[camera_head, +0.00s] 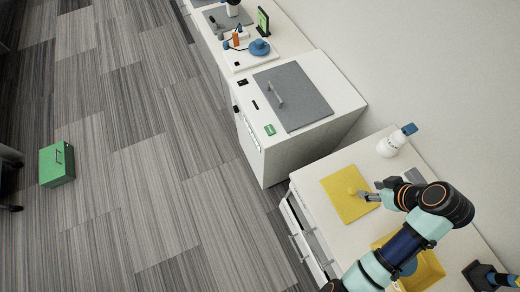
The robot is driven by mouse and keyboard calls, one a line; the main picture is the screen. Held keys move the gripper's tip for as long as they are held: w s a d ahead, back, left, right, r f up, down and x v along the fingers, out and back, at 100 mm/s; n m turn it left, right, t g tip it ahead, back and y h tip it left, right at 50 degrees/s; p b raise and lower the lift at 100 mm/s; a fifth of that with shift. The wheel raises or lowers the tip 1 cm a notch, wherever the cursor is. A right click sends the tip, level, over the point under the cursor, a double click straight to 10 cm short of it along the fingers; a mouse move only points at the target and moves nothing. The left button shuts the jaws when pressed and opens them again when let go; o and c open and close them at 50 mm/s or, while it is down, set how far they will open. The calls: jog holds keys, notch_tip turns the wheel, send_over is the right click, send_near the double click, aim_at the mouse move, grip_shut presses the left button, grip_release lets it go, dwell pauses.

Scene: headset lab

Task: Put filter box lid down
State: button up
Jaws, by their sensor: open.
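The filter box lid, a flat yellow square plate (341,205), appears to lie flat on the white counter. A small yellow knob shows near its middle. My gripper (363,194) is open, with its fingertips close beside the knob over the right part of the lid. I cannot tell whether the fingers touch the knob. A yellow box (428,271) stands on the counter at the lower right, partly hidden behind my arm.
A white bottle with a blue top (391,145) stands behind the lid. A grey flat piece (414,177) lies near my wrist. A white cabinet with a grey lid (306,100) stands apart. A green box (57,164) is on the floor.

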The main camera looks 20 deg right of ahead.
jog(key=w+a+r+t+h, duration=0.15)
jog(key=w+a+r, duration=0.25)
jog(key=w+a, duration=0.6)
jog(key=w+a+r+t, duration=0.1)
jog(key=a+r, duration=0.3)
jog(key=a, duration=0.5)
jog(key=w+a+r+m+t, duration=0.1)
jog(key=a+r+t, duration=0.2)
jog(key=a, duration=0.6)
jog(key=w+a+r+t+y, duration=0.1)
jog(key=w+a+r+t, duration=0.1)
jog(key=a+r, duration=0.5)
jog(key=shift+a+m+t, duration=0.3)
jog(key=shift+a+t, duration=0.05)
jog(key=shift+a, duration=0.9)
notch_tip(320, 180, up, 21)
jog(key=p, duration=2.2)
notch_tip(320, 180, down, 40)
jog(key=b, duration=4.1)
